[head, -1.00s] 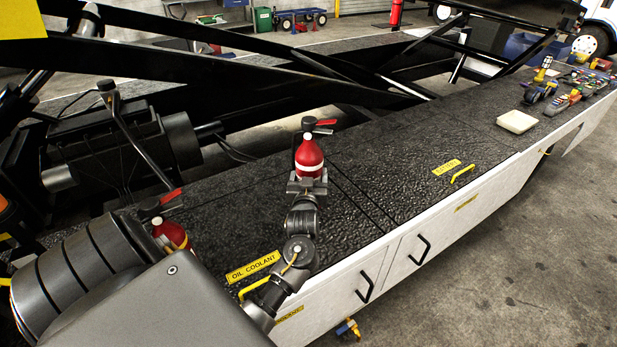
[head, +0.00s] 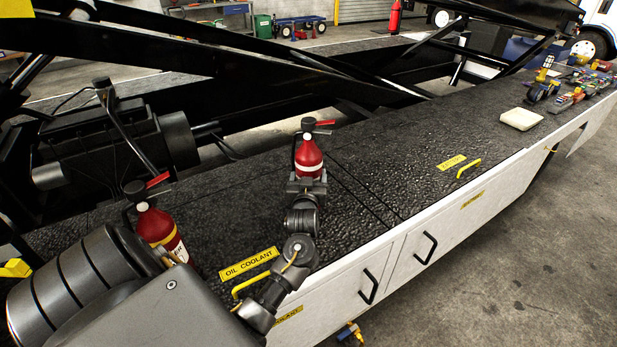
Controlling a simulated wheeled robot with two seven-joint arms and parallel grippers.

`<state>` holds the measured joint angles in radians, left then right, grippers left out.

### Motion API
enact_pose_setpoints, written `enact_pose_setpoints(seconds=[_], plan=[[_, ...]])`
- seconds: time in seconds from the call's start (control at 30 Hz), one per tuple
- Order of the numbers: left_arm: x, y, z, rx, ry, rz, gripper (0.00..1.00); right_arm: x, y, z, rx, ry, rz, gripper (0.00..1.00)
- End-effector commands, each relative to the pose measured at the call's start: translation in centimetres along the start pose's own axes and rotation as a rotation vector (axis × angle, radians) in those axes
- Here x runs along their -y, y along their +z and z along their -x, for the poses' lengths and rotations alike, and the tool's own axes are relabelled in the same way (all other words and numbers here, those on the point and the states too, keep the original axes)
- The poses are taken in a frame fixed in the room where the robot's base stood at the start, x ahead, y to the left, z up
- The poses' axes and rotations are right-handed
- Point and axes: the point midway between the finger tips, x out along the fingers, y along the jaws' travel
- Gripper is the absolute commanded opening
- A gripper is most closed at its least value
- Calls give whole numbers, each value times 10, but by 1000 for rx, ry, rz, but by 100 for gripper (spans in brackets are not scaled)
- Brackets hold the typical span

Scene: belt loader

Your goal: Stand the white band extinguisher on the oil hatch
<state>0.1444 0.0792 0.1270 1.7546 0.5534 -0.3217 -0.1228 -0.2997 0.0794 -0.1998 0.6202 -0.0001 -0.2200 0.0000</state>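The white band extinguisher (head: 309,154) is a red bottle with a pale band low on its body and a black and red top. It is upright in my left gripper (head: 307,184), which is shut around its lower part. It appears over the far right part of the oil hatch (head: 240,220), the dark textured lid with the yellow OIL COOLANT label. I cannot tell whether its base touches the lid, because the gripper hides it. My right gripper is not in view.
A second red extinguisher (head: 158,224) with a yellowish band stands at left, partly behind my arm. The battery hatch (head: 400,150) lies right of a seam and is mostly clear. A pale tray (head: 521,119) and several toys (head: 565,95) are farther right. Black beams (head: 290,75) run behind.

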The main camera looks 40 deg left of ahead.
Motion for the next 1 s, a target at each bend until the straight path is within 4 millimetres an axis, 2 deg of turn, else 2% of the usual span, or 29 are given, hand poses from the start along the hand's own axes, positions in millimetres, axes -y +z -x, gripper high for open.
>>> enact_pose_setpoints(seconds=[0.37, 0.4, 0.57, 0.87, 1.0], plan=[[0, -1, 0, -8, 1, 2, 13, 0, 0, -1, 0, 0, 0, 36], [0, 2, 0, -1, 1, 0, 73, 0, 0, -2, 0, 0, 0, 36], [0, 2, 0, -1, 1, 0, 93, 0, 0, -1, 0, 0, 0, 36], [0, 0, 0, -2, 0, 0, 93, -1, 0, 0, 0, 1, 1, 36], [-1, 1, 13, -2, 2, 1, 93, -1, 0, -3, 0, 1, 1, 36]])
